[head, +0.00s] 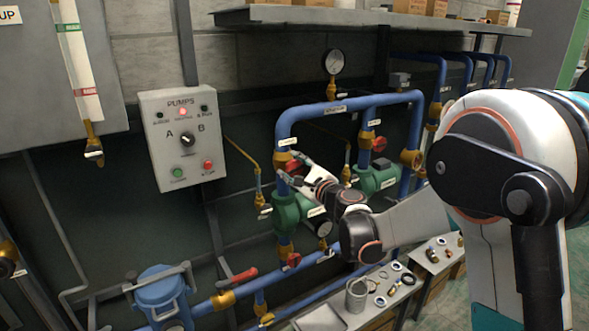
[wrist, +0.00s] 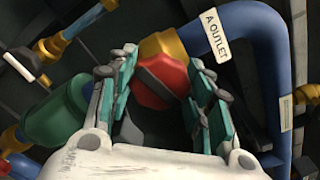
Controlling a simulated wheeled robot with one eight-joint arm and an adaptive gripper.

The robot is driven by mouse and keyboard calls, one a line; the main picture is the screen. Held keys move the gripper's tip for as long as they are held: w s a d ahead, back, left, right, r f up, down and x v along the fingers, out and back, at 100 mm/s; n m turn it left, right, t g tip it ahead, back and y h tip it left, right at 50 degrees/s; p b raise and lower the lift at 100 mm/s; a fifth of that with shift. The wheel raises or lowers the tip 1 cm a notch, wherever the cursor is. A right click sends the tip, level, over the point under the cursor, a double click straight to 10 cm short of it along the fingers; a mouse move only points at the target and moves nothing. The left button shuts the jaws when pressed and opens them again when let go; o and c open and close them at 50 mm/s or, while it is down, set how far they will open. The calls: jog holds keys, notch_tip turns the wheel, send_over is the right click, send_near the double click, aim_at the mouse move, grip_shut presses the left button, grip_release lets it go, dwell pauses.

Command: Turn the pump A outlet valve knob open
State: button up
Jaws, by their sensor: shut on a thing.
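The pump A outlet valve has a red knob (wrist: 160,82) on a brass body (wrist: 162,46), beside a white "A OUTLET" label (wrist: 216,35) on the blue pipe, in the wrist view. My gripper (wrist: 162,88) has its teal and grey fingers on both sides of the red knob and is shut on it. In the head view my gripper (head: 299,166) reaches the same valve (head: 283,158) from the right, above the left green pump (head: 290,212). The fingers hide most of the knob there.
A grey PUMPS control box (head: 182,140) hangs on the wall at left. A second green pump (head: 376,178) with a red knob (head: 379,145) stands to the right. A gauge (head: 333,62) sits above the blue pipes. A bench (head: 330,318) with small parts is below.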

jog(key=n, duration=0.4)
jog(key=shift+n, duration=0.3)
jog(key=n, duration=0.3)
jog(key=shift+n, duration=0.4)
jog(key=n, duration=0.3)
jog(key=shift+n, duration=2)
jog(key=o, duration=1.1)
